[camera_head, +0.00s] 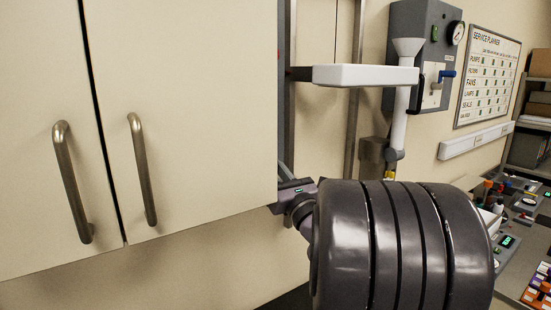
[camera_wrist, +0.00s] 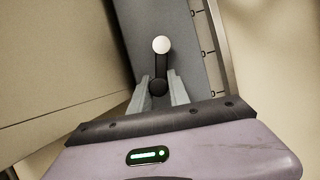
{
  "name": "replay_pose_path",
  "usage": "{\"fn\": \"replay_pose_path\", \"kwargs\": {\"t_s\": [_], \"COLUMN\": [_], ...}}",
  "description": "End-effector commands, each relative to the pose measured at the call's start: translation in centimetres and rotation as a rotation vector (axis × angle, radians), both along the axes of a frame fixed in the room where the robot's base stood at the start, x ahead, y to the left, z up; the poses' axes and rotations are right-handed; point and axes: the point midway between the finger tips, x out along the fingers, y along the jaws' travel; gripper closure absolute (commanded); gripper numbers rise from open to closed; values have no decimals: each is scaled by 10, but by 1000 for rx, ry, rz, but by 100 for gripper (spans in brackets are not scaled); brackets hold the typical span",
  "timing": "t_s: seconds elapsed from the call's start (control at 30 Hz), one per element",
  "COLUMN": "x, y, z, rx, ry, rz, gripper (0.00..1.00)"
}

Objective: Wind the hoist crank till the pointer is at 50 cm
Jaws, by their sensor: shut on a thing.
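In the wrist view my gripper (camera_wrist: 160,80) has its two pale fingers on either side of the black hoist crank (camera_wrist: 160,66). It is shut on the crank near its lower dark round end. The crank sits on a grey upright panel (camera_wrist: 188,50). Beside it runs a scale (camera_wrist: 204,52) with dark ticks; its figures are too small to read. I cannot make out the pointer. In the head view my gripper (camera_head: 284,172) is partly hidden behind the cabinet, and the crank is hidden.
A large beige cabinet (camera_head: 190,70) with two metal handles fills the left of the head view, close to my gripper. A grey box with a gauge (camera_head: 458,33) and a planner board (camera_head: 488,75) hang on the wall. A cluttered bench (camera_head: 530,250) stands at right.

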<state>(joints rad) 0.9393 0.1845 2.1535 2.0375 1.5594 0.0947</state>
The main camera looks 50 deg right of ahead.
Motion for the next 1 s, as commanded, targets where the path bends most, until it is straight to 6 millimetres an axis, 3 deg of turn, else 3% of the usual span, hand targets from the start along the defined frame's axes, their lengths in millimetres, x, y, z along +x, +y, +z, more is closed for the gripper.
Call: {"fn": "replay_pose_path", "kwargs": {"t_s": [0.03,0.77,0.8,0.87,1.0], "x": [1,1,1,1,1], "y": [3,6,6,6,5], "z": [8,12,12,11,8], "rx": [11,72,73,73,76], "ry": [-12,-38,-37,-36,-32], "rz": [5,3,3,3,2], "gripper": [100,100,70,58,57]}}
